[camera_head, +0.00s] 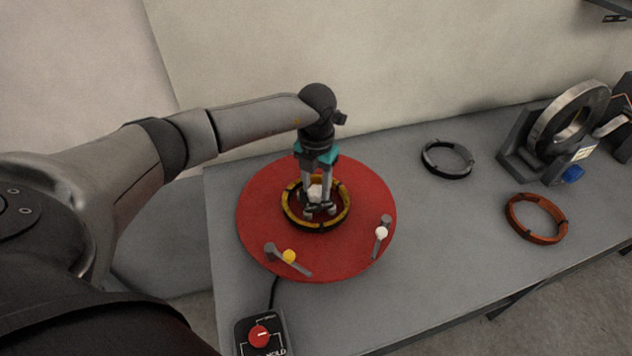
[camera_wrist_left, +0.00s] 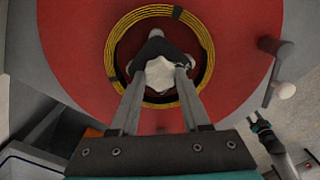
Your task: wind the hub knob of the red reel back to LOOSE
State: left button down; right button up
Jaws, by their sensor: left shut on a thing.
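The red reel (camera_head: 355,250) is a large red disc lying flat on the grey bench. A black and yellow coil (camera_head: 290,212) sits around its middle; the coil also shows in the left wrist view (camera_wrist_left: 112,62). My left gripper (camera_head: 318,207) points down inside the coil, shut on the pale hub knob (camera_wrist_left: 160,73) at the reel's centre. The fingers hide part of the knob in the head view. No LOOSE mark is legible. A dark, teal-banded part (camera_wrist_left: 264,128) at lower right in the wrist view looks like my right gripper; its jaws are unclear.
The reel carries a yellow-tipped handle (camera_head: 289,256) and a white-tipped handle (camera_head: 381,233). A box with a red dial (camera_head: 259,336) is at the front. A black ring (camera_head: 447,159), a copper coil (camera_head: 537,218) and a grey ring stand (camera_head: 525,152) are on the right.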

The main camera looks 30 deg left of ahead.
aim_at(316, 190)
pick_arm(q)
jog(key=n+p, duration=0.2)
jog(key=n, duration=0.3)
jog(key=shift+r+n, duration=0.15)
jog(key=shift+n, duration=0.15)
jog(key=n+p, duration=0.2)
jog(key=n, duration=0.3)
jog(key=shift+w+n+p, duration=0.1)
jog(key=shift+n+p, duration=0.2)
jog(key=shift+p, duration=0.05)
jog(key=shift+c, duration=1.9)
grip_release()
notch_tip(316, 190, up, 15)
